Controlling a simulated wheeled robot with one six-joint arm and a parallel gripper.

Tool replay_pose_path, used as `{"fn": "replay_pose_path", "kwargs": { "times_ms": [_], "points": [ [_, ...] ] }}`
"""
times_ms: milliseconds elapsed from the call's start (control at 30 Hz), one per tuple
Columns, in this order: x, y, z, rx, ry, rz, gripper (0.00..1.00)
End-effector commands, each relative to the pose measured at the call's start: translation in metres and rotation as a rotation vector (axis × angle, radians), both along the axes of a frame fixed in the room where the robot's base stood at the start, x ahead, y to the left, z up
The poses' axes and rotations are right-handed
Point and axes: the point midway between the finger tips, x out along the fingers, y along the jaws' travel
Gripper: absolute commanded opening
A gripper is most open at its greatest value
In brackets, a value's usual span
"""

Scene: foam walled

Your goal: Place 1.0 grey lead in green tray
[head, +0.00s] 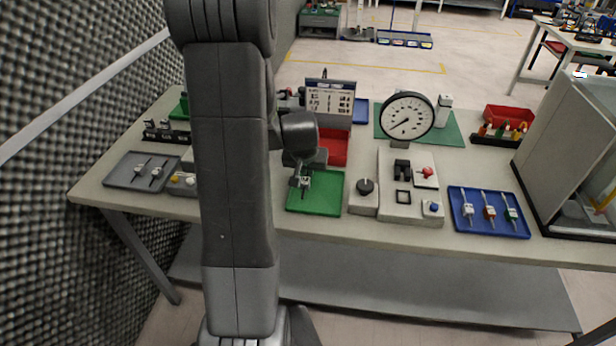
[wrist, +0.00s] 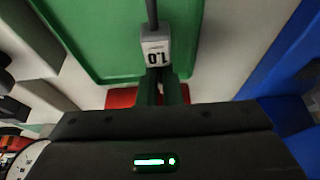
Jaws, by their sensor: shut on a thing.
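My gripper (wrist: 159,88) is shut on a grey lead (wrist: 155,47) marked 1.0, seen close up in the wrist view. A dark cable or pin runs from the lead's far end. The green tray (wrist: 105,45) lies beneath it in the wrist view. In the head view the green tray (head: 327,203) is on the table, and my gripper (head: 304,181) is over its rear left part with the lead in it. I cannot tell whether the lead touches the tray floor.
A red tray (head: 335,150) is behind the green tray. A grey tray (head: 128,178) with two leads is at the left. A control box with a black knob (head: 366,187) stands close right. A blue tray (head: 463,222) with three leads is farther right. A round gauge (head: 407,100) stands behind.

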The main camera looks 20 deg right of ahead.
Motion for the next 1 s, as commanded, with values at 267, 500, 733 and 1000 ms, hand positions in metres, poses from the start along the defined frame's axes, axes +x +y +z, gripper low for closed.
{"fn": "replay_pose_path", "kwargs": {
  "times_ms": [267, 500, 733, 1000],
  "points": [
    [0.000, 0.000, -0.024, 0.000, 0.000, 0.001, 0.00],
    [0.000, 0.000, -0.025, 0.000, 0.000, 0.001, 0.00],
    [0.000, 0.000, -0.026, 0.000, 0.000, 0.000, 0.27],
    [0.000, 0.000, -0.026, 0.000, 0.000, 0.001, 0.27]
  ]
}}
